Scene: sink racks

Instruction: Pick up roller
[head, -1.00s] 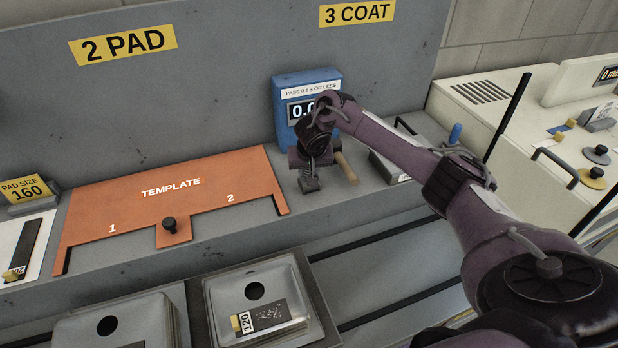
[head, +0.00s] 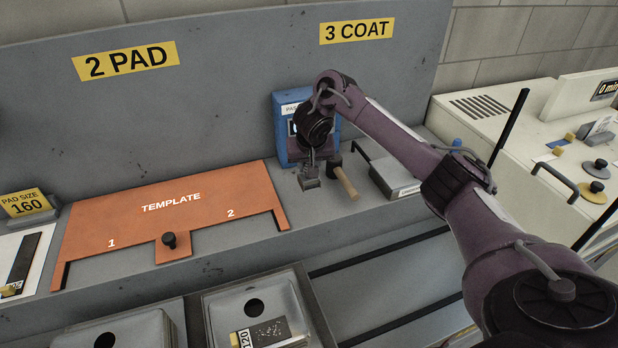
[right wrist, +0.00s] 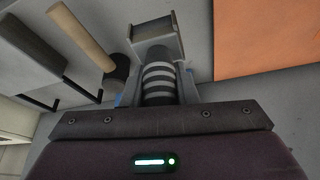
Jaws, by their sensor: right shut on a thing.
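My right gripper (right wrist: 160,95) points down and is shut on the roller (right wrist: 158,85), which shows as a black and grey banded cylinder with a boxy grey metal piece at its far end. In the head view, the roller's grey end (head: 310,180) hangs below the dark wrist, close above the grey ledge. The gripper partly hides it, and I cannot see its whole shape. My left gripper is out of view.
A wooden-handled tool with a black head (head: 345,183) lies on the ledge just right of the roller. A grey box (head: 393,176) is farther right. The orange template (head: 172,210) lies left.

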